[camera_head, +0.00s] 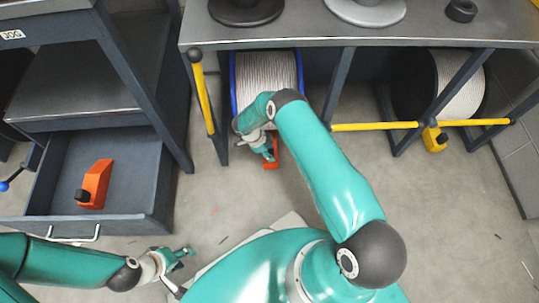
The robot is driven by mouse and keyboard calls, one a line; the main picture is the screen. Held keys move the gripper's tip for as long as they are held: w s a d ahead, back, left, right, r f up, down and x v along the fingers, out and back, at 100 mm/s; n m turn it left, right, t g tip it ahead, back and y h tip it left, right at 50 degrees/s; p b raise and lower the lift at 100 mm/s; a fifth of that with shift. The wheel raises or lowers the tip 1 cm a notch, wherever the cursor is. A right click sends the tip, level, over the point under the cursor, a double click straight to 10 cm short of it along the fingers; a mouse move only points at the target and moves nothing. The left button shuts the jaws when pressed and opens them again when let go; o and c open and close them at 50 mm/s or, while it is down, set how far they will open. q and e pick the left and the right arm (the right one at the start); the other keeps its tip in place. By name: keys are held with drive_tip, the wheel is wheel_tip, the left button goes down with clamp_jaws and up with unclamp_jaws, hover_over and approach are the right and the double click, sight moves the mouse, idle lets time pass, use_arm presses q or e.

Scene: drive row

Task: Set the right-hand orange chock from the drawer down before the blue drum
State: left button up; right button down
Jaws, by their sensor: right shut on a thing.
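The blue drum (233,88), a reel with a blue rim wound with grey cable, stands under the bench at top centre. My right gripper (270,155) is shut on an orange chock (274,148) just in front of the drum. The gripper hides part of the chock, and I cannot tell whether it touches the floor. Another orange chock (97,182) with a black knob lies in the open grey drawer (135,200) at left. My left gripper (187,255) is open and empty, low in the view, to the right of the drawer's front.
A bench (300,32) with dark legs spans the top. A yellow bar (203,95) stands upright left of the drum, and another yellow bar (375,126) runs level to its right. A second reel (460,85) has a yellow chock (434,138) before it.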

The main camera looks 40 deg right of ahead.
drive_tip(key=shift+w+d+f+b, duration=0.15)
drive_tip(key=shift+w+f+b, duration=0.15)
drive_tip(key=shift+f, duration=0.35)
use_arm(q)
drive_tip(key=shift+f, duration=0.6)
use_arm(e)
drive_tip(key=shift+r, duration=0.1)
drive_tip(key=c, duration=1.2)
unclamp_jaws()
drive_tip(key=shift+s+f, duration=0.1)
drive_tip(key=shift+f, duration=0.1)
drive_tip(key=o, duration=0.5)
drive_tip(key=shift+r, duration=0.2)
